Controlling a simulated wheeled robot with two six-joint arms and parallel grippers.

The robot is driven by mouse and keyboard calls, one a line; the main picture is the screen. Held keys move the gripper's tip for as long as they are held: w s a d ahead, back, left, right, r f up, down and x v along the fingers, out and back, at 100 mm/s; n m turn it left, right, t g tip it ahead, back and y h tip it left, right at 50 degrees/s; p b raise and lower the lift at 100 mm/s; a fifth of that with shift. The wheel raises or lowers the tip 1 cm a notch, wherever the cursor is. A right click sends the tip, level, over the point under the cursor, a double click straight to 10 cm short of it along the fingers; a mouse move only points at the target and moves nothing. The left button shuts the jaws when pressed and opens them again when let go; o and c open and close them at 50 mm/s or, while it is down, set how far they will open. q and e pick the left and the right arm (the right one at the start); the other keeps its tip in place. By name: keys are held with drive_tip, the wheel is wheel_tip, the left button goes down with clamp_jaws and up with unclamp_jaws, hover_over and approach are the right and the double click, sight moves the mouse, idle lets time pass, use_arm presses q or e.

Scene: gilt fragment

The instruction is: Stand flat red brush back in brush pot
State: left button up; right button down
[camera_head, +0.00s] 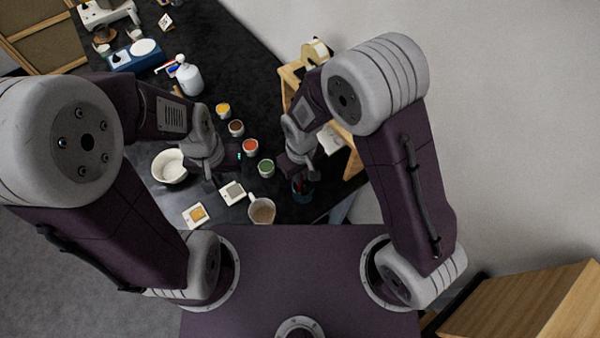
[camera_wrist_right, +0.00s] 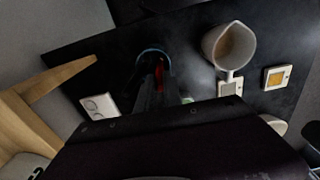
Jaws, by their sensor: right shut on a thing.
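The brush pot (camera_head: 303,196) stands near the table's right front edge in the head view, partly hidden by my right gripper (camera_head: 299,172). In the right wrist view its blue rim (camera_wrist_right: 153,50) shows around a dark inside. The flat red brush (camera_wrist_right: 160,74) appears as a red strip between the fingers of my right gripper (camera_wrist_right: 158,90), at the pot's mouth. That gripper is shut on it. How deep the brush reaches into the pot is hidden. My left gripper (camera_head: 230,158) hangs over the table beside the paint jars; its fingers are too dark to read.
Paint jars, including a red one (camera_head: 250,146) and a green one (camera_head: 266,167), stand left of the pot. A beige jug (camera_head: 262,209) is close by at front left. A white bowl (camera_head: 169,166) stands further left. A wooden stand (camera_head: 290,84) is behind.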

drive_tip(key=c, duration=1.8)
unclamp_jaws()
drive_tip(key=shift+f, duration=0.15)
drive_tip(key=shift+c, duration=0.2)
drive_tip(key=o, duration=0.4)
drive_tip(key=shift+s, duration=0.1)
drive_tip(key=shift+c, duration=0.2)
drive_tip(key=shift+r, duration=0.25)
wheel_tip(320, 180, up, 12)
